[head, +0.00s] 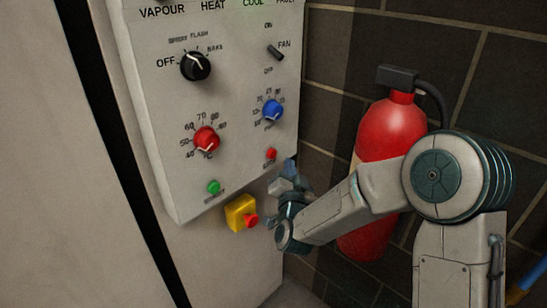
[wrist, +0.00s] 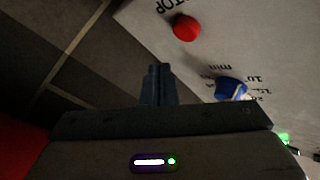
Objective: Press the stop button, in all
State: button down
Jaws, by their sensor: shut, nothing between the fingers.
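The stop button is a small red button (head: 271,154) low on the right side of the grey control panel (head: 170,120), below the blue knob. In the wrist view the red button (wrist: 186,27) sits near the top, beside the printed word STOP. My gripper (head: 283,180) is just below and right of the button in the head view, by the panel's lower right edge. In the wrist view its closed fingers (wrist: 159,72) appear apart from the button, which is up and to their right. Nothing is held.
The blue knob (head: 272,110) is above the button; it also shows in the wrist view (wrist: 230,88). A red knob (head: 206,139), green button (head: 213,187) and yellow box with a red button (head: 240,213) are nearby. A fire extinguisher (head: 390,130) hangs behind my arm.

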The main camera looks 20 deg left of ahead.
jog(key=shift+s+d, duration=0.25)
jog(key=shift+d, duration=0.3)
jog(key=shift+s+d, duration=0.2)
jog(key=shift+d, duration=0.3)
